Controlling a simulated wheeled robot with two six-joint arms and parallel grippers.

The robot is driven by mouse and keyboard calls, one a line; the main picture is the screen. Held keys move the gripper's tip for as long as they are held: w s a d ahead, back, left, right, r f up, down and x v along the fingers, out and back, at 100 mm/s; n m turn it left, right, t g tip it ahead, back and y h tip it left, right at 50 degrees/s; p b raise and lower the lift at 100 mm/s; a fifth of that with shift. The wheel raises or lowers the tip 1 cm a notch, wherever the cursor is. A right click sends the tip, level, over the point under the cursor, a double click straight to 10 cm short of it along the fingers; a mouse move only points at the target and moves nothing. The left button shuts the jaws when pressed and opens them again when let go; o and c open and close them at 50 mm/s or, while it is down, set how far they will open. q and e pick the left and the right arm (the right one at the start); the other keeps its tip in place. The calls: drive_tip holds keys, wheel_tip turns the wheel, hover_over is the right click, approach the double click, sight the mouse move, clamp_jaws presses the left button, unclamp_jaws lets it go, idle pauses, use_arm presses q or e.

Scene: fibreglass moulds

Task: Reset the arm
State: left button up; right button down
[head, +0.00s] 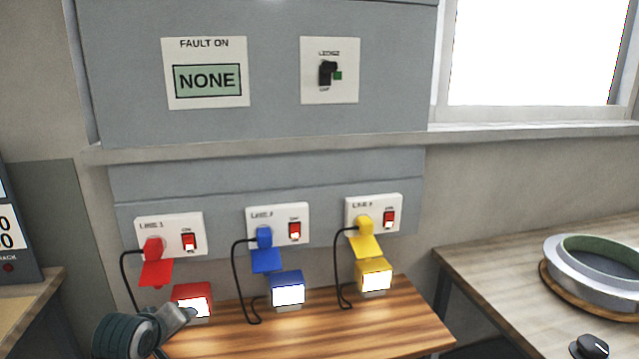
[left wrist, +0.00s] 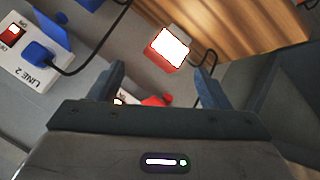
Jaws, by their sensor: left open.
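My left arm comes in at the lower left of the head view, and its gripper (head: 182,316) is at the front of the red lamp box (head: 192,299), overlapping its lower edge in the picture. In the left wrist view the gripper (left wrist: 163,80) is open, with its fingers wide apart and nothing between the tips. The red lamp box (left wrist: 169,48) shows beyond the fingertips with its face lit. A red plug or tag (left wrist: 153,101) is partly hidden behind the gripper body. My right gripper is not in view.
Red (head: 154,262), blue (head: 265,250) and yellow (head: 365,238) plugs sit in wall sockets with switches. Blue (head: 287,289) and yellow (head: 375,275) lamp boxes are lit on the wooden shelf (head: 330,333). A panel reads NONE (head: 207,80). A round mould (head: 600,270) stands right.

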use_arm(q)
drive_tip(key=s+d+f+m+g, duration=0.25)
drive_tip(key=s+f+m, duration=0.25)
drive_tip(key=s+f, duration=0.95)
drive_tip(key=s+f+m+g, duration=0.2)
drive_tip(key=s, duration=0.8)
drive_tip(key=s+f+m+g, duration=0.2)
drive_tip(key=s, duration=0.9)
wheel_tip(320, 180, down, 27)
drive_tip(key=a+g, duration=0.1)
drive_tip(key=a, duration=0.1)
drive_tip(key=s+f, duration=0.5)
drive_tip(key=f, duration=0.4)
drive_tip(key=s+f+g, duration=0.1)
drive_tip(key=s+f, duration=0.5)
drive_tip(key=f, duration=0.3)
drive_tip(key=shift+a+y, duration=0.3)
drive_tip(key=shift+a, duration=0.15)
